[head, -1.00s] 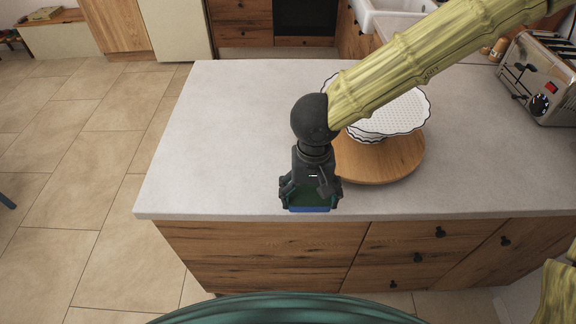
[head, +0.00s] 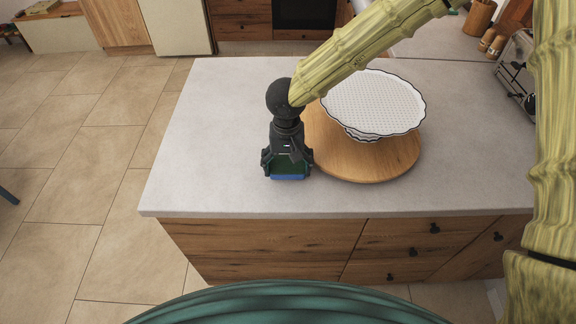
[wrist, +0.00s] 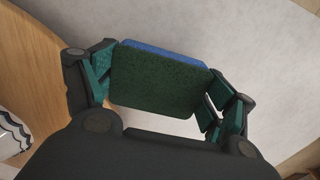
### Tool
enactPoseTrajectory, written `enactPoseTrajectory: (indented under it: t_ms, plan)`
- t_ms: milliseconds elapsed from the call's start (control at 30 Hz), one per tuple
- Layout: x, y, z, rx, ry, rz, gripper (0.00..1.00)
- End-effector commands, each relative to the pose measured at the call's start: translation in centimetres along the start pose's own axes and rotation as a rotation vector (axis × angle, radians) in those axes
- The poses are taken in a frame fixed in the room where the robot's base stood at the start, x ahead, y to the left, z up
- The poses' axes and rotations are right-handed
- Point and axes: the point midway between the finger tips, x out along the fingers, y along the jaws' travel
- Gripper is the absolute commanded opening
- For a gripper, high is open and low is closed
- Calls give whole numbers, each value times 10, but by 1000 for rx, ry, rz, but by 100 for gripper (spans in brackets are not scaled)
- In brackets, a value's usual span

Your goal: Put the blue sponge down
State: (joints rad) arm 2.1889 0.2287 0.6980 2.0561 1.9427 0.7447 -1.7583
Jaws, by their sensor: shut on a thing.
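The blue sponge (head: 287,177) has a dark green scouring side. In the head view only its blue edge and a bit of green show below my gripper (head: 287,172). In the wrist view the sponge (wrist: 158,78) sits between the two fingers of my gripper (wrist: 160,85), green side toward the camera. The gripper is shut on it from both sides. The sponge is over the grey countertop (head: 215,130), left of the round wooden board. I cannot tell whether it touches the counter.
A toaster (head: 515,75) is at the far right, partly hidden by my arm. The counter's left part and front strip are clear. Wooden drawers (head: 410,243) lie below the front edge.

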Motion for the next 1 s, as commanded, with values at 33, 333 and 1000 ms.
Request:
enactPoseTrajectory:
  t_ms: [33,333,1000]
  plan:
    - [4,0,0,0,0,2,61]
    - [13,0,0,1,1,-1,61]
    - [16,0,0,0,1,-1,100]
